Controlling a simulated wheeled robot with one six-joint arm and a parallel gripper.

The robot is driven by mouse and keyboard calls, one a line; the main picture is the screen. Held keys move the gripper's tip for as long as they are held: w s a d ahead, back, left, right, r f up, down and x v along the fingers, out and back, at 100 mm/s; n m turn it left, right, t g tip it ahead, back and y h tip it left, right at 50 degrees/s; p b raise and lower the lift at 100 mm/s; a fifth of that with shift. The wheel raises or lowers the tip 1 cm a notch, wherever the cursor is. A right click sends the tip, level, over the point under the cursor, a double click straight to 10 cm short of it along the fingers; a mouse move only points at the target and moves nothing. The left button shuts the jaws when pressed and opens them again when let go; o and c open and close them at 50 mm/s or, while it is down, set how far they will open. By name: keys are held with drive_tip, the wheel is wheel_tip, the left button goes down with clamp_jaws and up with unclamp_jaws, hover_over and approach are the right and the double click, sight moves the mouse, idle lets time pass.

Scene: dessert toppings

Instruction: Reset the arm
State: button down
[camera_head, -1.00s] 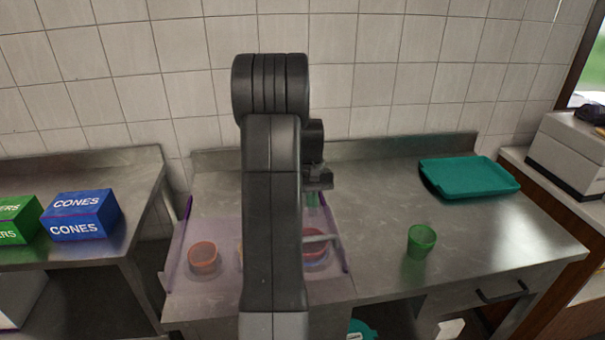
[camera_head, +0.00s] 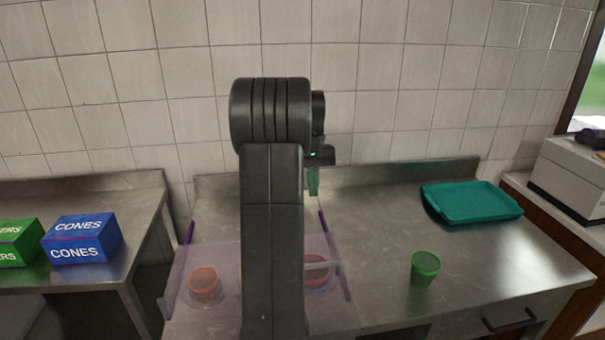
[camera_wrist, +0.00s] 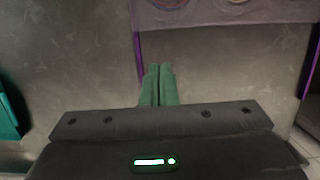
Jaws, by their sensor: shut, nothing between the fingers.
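My arm (camera_head: 272,240) stands upright in the middle of the head view and hides part of the counter behind it. My gripper (camera_wrist: 159,86) shows in the wrist view with its two green fingers side by side, shut and empty. In the head view the green fingers (camera_head: 313,182) point down at the right of my arm, in front of the back of the metal counter (camera_head: 375,230). The counter lies beneath the fingers in the wrist view, and they appear apart from it.
A clear purple-edged cover (camera_head: 215,262) lies over red containers (camera_head: 205,282). A green cup (camera_head: 424,268) and a teal tray (camera_head: 470,202) are on the counter's right. A blue cones box (camera_head: 80,238) stands on the left table.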

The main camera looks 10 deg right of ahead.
idle(0.3)
drive_tip(key=x, duration=1.3)
drive_tip(key=shift+s, duration=0.15)
